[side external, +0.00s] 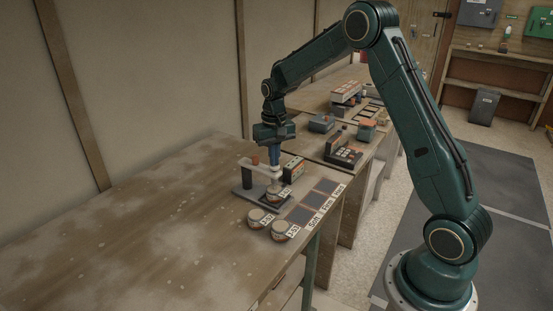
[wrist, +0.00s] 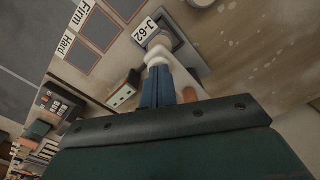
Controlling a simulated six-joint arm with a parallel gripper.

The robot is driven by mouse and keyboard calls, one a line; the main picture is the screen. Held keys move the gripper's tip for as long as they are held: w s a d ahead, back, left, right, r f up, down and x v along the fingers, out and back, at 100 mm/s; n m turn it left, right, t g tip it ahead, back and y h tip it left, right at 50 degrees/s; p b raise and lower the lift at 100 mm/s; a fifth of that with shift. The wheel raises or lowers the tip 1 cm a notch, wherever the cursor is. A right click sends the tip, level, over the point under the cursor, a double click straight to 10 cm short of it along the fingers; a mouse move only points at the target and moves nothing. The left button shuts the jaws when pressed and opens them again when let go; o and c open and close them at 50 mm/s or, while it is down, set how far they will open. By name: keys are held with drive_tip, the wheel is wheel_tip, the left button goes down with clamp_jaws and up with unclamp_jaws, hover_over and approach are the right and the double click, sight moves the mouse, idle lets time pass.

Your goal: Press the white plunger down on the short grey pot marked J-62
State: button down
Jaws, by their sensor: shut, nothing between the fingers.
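The short pot marked J-62 (side external: 277,192) stands on a dark base plate (side external: 243,196) of a small stand near the bench's right edge. Its white plunger (side external: 276,172) rises from the top, directly below my gripper (side external: 275,165). My gripper's blue fingers are shut with nothing between them and point down. In the wrist view the closed fingertips (wrist: 156,68) overlap the white plunger (wrist: 158,54), and the J-62 label (wrist: 145,31) shows beside it. I cannot tell whether the fingertips touch the plunger or how far down it is. Most of the pot is hidden in the wrist view.
A light arm with a reddish-brown cylinder (side external: 255,160) stands close to my fingers. A small box (side external: 293,168) is just behind. Two more labelled pots (side external: 259,218) (side external: 283,231) stand in front. Dark squares (side external: 300,214) with Soft, Firm and Hard labels lie right. The bench's left is clear.

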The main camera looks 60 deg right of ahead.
drive_tip(key=shift+f, duration=0.3)
drive_tip(key=shift+r, duration=2.75)
drive_tip(key=shift+r, duration=0.15)
wheel_tip(320, 180, up, 6)
drive_tip(key=shift+f, duration=0.15)
